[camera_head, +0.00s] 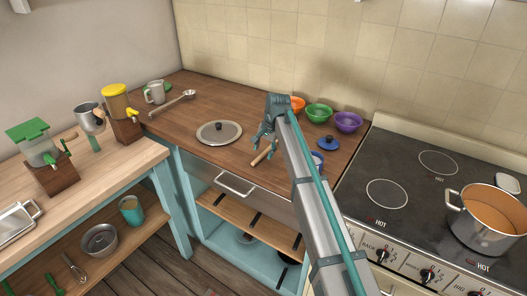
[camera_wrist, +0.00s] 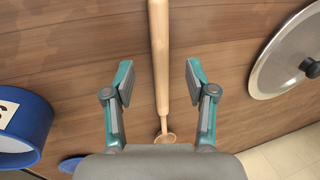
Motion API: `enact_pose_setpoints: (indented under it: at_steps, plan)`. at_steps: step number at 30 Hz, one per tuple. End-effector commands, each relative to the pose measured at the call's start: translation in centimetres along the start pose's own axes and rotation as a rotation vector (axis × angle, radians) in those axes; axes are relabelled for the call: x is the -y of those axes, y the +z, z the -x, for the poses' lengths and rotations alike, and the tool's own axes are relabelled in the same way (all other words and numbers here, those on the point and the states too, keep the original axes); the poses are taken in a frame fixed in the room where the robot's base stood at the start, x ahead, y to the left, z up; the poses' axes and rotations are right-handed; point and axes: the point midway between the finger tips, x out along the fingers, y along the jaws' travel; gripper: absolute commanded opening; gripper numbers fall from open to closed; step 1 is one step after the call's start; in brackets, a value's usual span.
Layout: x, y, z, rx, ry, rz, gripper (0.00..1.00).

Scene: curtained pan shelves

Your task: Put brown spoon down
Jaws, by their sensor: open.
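The brown spoon (camera_head: 262,155) lies on the wooden counter, its handle (camera_wrist: 159,45) running up the middle of the wrist view. Its rounded end (camera_wrist: 165,138) shows low in that view, partly behind my gripper's body. My gripper (camera_head: 266,138) is open above the spoon. In the wrist view the two fingers (camera_wrist: 159,78) stand apart on either side of the handle, with a gap on both sides. Whether any part of the gripper touches the spoon cannot be told.
A lid (camera_head: 219,132) lies left of the spoon. A blue lid (camera_head: 326,142), a blue-and-white container (camera_head: 317,160) and orange, green and purple bowls (camera_head: 348,121) are on the right. A metal ladle (camera_head: 172,104) lies farther left. The stove (camera_head: 410,190) stands right.

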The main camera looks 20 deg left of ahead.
Motion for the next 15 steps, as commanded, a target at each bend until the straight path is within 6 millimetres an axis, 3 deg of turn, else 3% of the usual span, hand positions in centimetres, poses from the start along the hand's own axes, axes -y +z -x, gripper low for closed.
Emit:
enact_pose_setpoints:
  at_steps: [15]
  plan:
    - [0.0,-0.1,9.1,-0.001,-0.001,0.0,0.56]
